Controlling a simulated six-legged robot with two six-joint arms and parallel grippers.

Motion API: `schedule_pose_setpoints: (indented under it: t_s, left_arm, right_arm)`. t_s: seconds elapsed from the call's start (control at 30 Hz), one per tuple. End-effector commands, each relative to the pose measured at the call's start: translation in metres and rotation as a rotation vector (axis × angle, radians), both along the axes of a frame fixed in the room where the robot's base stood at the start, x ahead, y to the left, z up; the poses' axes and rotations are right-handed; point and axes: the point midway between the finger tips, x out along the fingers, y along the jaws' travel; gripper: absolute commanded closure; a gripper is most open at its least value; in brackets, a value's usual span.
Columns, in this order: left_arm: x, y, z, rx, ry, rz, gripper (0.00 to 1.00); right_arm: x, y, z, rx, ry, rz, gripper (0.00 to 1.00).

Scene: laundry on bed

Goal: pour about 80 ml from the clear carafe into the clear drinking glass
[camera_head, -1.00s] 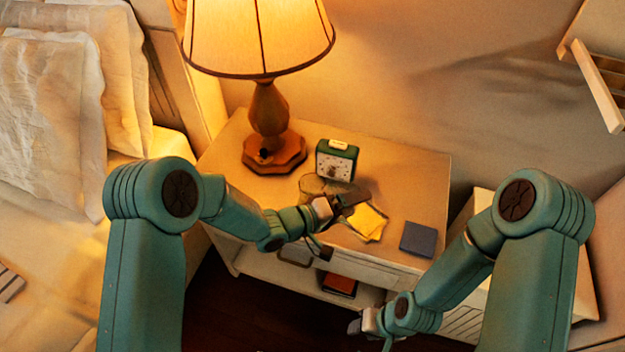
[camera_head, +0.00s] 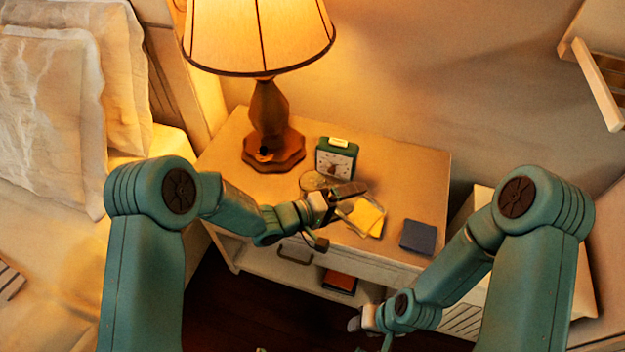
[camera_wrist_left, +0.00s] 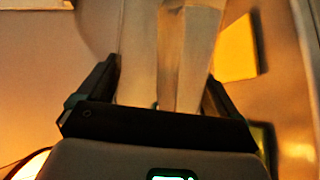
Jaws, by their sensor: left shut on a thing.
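My left gripper (camera_head: 347,194) is over the front half of the nightstand, shut on clear glassware that I take to be the carafe. In the left wrist view the clear carafe (camera_wrist_left: 145,55) lies between both fingers, its lower part hidden by the gripper. In the head view a round clear outline (camera_head: 312,181) shows just left of the fingers, and another clear outline shows below them, by the yellow pad. I cannot tell which is the drinking glass, nor see the water level or any stream. My right gripper (camera_head: 358,322) is low, in front of the nightstand; its fingers are too small to read.
A green clock (camera_head: 336,158) stands close behind the left gripper. A lit lamp (camera_head: 270,120) stands at the nightstand's back left. The yellow pad (camera_head: 367,217) and a dark blue square (camera_head: 418,237) lie at the front right. The nightstand top (camera_head: 410,170) is bare at the back right.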

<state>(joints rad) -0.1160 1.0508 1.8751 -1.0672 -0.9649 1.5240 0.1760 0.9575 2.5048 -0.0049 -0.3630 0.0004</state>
Motion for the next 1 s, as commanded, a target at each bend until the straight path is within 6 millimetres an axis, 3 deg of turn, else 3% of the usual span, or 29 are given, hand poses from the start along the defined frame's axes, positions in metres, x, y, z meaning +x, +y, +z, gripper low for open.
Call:
schedule_pose_setpoints:
  t_s: [1.0]
  left_arm:
    - [-0.0026, -0.0021, 0.0075, -0.042, 0.033, 0.000, 0.72]
  right_arm:
    - [0.0001, 0.0000, 0.0044, 0.000, 0.000, 0.000, 0.57]
